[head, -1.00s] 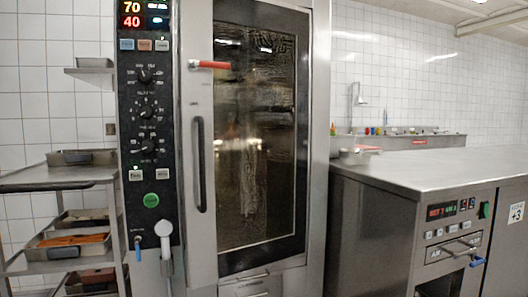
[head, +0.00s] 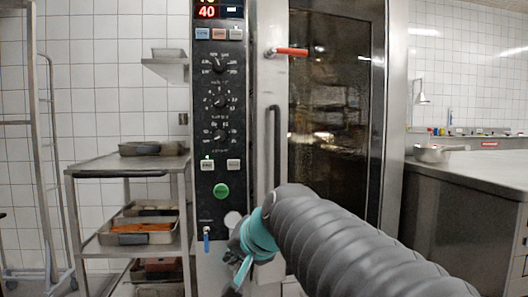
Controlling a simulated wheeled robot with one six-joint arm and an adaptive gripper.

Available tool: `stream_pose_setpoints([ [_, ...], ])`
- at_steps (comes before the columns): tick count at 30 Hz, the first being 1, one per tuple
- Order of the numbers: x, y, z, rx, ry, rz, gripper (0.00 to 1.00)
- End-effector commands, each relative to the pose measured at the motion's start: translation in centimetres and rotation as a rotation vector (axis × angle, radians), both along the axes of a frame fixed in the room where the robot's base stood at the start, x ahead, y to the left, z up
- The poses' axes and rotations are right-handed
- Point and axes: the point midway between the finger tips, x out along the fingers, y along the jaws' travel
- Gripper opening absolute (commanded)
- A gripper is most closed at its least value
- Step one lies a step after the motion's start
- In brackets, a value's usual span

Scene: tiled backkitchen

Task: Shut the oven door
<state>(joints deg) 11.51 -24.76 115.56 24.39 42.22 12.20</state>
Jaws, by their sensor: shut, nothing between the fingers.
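The oven door (head: 330,90) is a tall dark glass panel in a steel frame, in the middle of the head view. Its dark vertical handle (head: 273,150) is on the left side, with a red-gripped lever (head: 290,52) above it. I cannot tell whether the door is flush with its frame or slightly ajar. My gripper (head: 238,274) is shut and empty, low in front of the panel's bottom and the door's lower left. It shows below and left of the handle, with a gap in the picture. My grey sleeved arm hides the door's lower part.
The black control panel (head: 220,110) with knobs is left of the door. A steel rack (head: 125,166) with trays stands further left, beside a tall metal frame (head: 31,130). A steel counter (head: 470,172) bearing a pan (head: 432,154) is at the right.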

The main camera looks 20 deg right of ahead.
Motion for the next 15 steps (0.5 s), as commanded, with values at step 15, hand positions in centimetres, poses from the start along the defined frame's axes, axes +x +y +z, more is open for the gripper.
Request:
stream_pose_setpoints([
  [15,17.2,-18.8,17.2,0.729,-0.556,-0.474,0.00],
])
